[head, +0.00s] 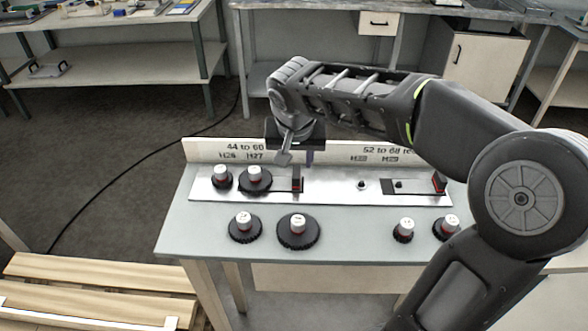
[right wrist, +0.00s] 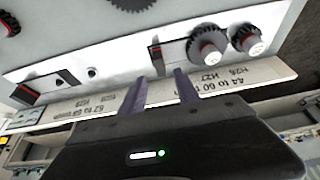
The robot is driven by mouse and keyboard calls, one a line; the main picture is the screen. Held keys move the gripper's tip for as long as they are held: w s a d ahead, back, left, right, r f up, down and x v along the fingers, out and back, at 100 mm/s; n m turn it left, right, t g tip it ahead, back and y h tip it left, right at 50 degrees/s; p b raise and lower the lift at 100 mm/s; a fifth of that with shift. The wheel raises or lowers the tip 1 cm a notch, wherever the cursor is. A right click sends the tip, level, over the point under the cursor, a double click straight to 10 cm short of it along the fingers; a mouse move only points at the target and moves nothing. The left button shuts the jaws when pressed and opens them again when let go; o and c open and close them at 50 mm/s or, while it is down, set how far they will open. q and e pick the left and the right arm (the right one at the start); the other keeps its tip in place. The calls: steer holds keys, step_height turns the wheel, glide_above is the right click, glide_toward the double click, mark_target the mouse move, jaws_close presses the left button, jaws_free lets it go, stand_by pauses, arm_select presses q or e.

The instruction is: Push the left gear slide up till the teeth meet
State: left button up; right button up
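The left gear slide's upright handle (head: 297,180), black with red, stands at the right end of its slot on the metal plate. Left of it, two dark toothed gears with white-and-red knobs sit side by side: a small gear (head: 222,179) and a larger gear (head: 256,180), looking very close; I cannot tell if their teeth mesh. My right gripper (head: 297,159) hangs above and behind the handle. In the right wrist view its two fingers (right wrist: 162,76) are apart and empty, with the handle (right wrist: 155,56) just beyond the tips. My left gripper is out of view.
Loose gears lie on the table front: two at left (head: 244,228) (head: 298,232) and two at right (head: 403,231) (head: 446,228). A labelled upright board (head: 320,154) runs behind the plate. The right slide's handle (head: 438,183) stands at right, with a bare post (head: 361,184) left of it.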

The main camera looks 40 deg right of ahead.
mark_target(296, 172)
steer(key=shift+p+x, duration=0.3)
steer(key=shift+x, duration=3.65)
steer(key=shift+c, duration=0.2)
steer(key=shift+a, duration=0.1)
jaws_close()
